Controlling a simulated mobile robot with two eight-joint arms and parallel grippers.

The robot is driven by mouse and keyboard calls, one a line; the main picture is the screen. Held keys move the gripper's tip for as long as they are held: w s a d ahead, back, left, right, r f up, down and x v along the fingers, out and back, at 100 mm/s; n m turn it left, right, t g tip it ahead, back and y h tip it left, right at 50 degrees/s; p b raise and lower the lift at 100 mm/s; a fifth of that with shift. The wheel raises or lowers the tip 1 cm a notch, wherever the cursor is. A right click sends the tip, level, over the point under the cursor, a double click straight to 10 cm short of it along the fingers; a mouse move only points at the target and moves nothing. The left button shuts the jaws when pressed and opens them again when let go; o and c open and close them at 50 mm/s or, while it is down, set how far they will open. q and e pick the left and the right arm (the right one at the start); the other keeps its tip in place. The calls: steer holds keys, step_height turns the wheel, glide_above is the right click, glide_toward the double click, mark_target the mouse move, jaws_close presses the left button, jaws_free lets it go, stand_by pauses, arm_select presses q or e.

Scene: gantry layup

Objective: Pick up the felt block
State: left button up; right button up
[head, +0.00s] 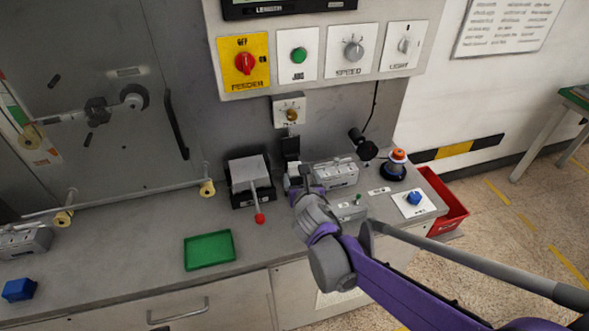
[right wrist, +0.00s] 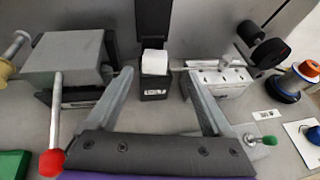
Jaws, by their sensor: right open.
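A small white block (right wrist: 154,62), which looks like the felt block, sits in the top of a black holder (right wrist: 154,88) in the right wrist view. In the head view my right gripper (head: 303,180) is at the back of the counter and hides the block. My right gripper (right wrist: 156,77) is open and empty in the right wrist view. Its two fingers point toward the holder, one on each side of it in the picture, and no contact with the block shows. My left gripper is not in view.
A grey-topped device with a red-knobbed lever (head: 259,218) stands left of the gripper. A grey metal block (right wrist: 220,80) is close on the right. A green tray (head: 209,250), a blue block (head: 18,290) and a red bin (head: 444,200) are farther off.

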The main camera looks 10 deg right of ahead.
mark_target(296, 168)
steer(key=shift+a+r+x, duration=0.1)
steer(key=shift+a+x, duration=0.05)
steer(key=shift+x, duration=1)
steer(key=shift+a+r+x, duration=0.1)
steer(key=shift+a+x, duration=0.05)
steer(key=shift+x, duration=1.05)
steer(key=shift+a+r+x, duration=0.1)
steer(key=shift+a+x, duration=0.1)
steer(key=shift+x, duration=0.95)
steer(key=shift+w, duration=0.15)
jaws_close()
